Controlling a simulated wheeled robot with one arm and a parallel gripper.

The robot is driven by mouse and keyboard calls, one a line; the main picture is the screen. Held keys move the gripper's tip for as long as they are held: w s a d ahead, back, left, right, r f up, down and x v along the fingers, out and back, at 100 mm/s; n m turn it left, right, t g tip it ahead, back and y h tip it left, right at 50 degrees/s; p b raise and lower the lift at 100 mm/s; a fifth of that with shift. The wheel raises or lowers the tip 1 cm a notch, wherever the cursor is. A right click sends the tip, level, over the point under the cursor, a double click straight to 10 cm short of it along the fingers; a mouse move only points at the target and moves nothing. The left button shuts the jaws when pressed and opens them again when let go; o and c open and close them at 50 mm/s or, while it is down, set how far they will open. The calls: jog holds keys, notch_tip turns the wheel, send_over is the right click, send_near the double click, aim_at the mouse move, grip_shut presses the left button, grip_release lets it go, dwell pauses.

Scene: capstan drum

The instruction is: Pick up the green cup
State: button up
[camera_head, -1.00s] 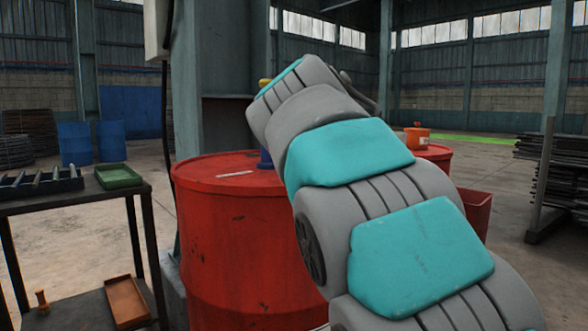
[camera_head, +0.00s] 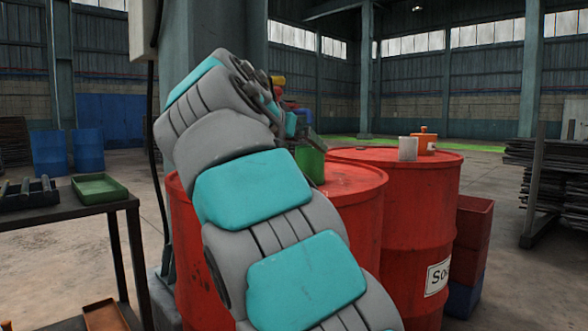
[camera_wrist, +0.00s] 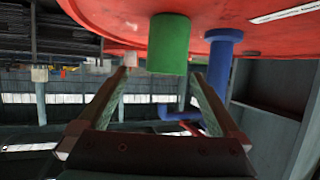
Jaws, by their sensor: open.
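The green cup (camera_head: 311,166) stands upright on the top of the near red drum (camera_head: 352,187), partly hidden by my arm. My gripper (camera_head: 308,138) is just above and beside the cup in the head view, mostly hidden behind my wrist. In the wrist view, which looks upside down, the green cup (camera_wrist: 169,46) shows in the gap between the two fingertips of my gripper (camera_wrist: 160,75). The fingers are wide apart with nothing held. I cannot tell whether the cup is between the fingers or just beyond them.
A blue post (camera_wrist: 220,65) stands beside the cup on the drum. A white cup (camera_head: 407,149) and an orange pot (camera_head: 425,140) are on the second red drum (camera_head: 420,215). A dark table (camera_head: 70,212) with a green tray (camera_head: 98,187) is at left.

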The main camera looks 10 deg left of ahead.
aim_at(310, 150)
jog(key=shift+w+a, duration=0.25)
jog(key=shift+w, duration=0.1)
jog(key=shift+w+f, duration=0.15)
jog(key=shift+w, duration=0.2)
jog(key=shift+r+p+x, duration=0.15)
jog(key=shift+p+x, duration=0.05)
jog(key=shift+x, duration=1.55)
jog(key=shift+r+p+x, duration=0.15)
jog(key=shift+r+x, duration=0.05)
jog(key=shift+x, duration=1.5)
jog(key=shift+w, duration=0.1)
jog(key=shift+c, duration=0.4)
jog(key=c, duration=1.3)
jog(key=shift+r, duration=0.25)
